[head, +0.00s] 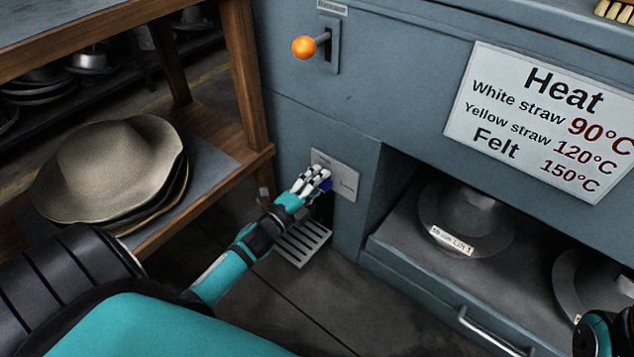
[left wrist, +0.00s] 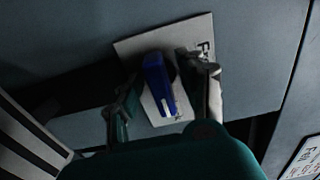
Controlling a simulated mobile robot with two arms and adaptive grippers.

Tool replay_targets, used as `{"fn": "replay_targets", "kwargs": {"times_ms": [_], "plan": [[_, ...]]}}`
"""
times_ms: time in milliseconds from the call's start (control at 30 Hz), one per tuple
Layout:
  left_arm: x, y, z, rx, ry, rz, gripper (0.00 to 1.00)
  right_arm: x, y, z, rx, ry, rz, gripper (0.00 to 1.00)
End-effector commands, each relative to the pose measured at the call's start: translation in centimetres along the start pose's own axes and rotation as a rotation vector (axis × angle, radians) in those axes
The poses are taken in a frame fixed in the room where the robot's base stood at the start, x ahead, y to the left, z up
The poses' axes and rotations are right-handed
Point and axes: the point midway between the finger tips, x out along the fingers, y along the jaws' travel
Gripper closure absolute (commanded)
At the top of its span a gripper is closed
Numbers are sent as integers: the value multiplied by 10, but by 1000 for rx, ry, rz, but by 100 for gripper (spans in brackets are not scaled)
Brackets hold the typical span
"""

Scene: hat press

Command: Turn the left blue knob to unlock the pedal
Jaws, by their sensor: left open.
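The blue knob (head: 326,185) is on a light plate (head: 346,181) low on the grey machine's front. My left gripper (head: 314,180) is at the knob and covers part of it in the head view. In the left wrist view the knob (left wrist: 158,84) lies between the two fingers of my open left gripper (left wrist: 163,92), with a gap visible on its sides; whether a finger touches it I cannot tell. The knob's long handle is tilted slightly from upright in that view. The slotted metal pedal (head: 303,243) is at floor level below. My right gripper is not clearly visible.
A wooden shelf with stacked straw hats (head: 115,165) stands left of my left arm. An orange-balled lever (head: 304,47) sticks out above. An open bay with metal hat moulds (head: 465,215) is to the right, above a drawer handle (head: 490,332). A heat sign (head: 540,120) is at upper right.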

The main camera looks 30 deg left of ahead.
Motion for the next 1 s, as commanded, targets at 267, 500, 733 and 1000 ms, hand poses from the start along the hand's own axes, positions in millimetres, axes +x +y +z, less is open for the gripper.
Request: {"fn": "replay_targets", "kwargs": {"times_ms": [267,500,733,1000], "plan": [[0,0,0,0,0,0,92,0,0,0,0,0,0,60],[0,0,0,-12,0,0,98,2,0,0,1,1,0,60],[0,-3,0,-97,0,1,98,-1,2,2,4,-27,13,60],[0,-4,0,-311,-1,2,98,-13,4,6,14,-107,41,60]]}}
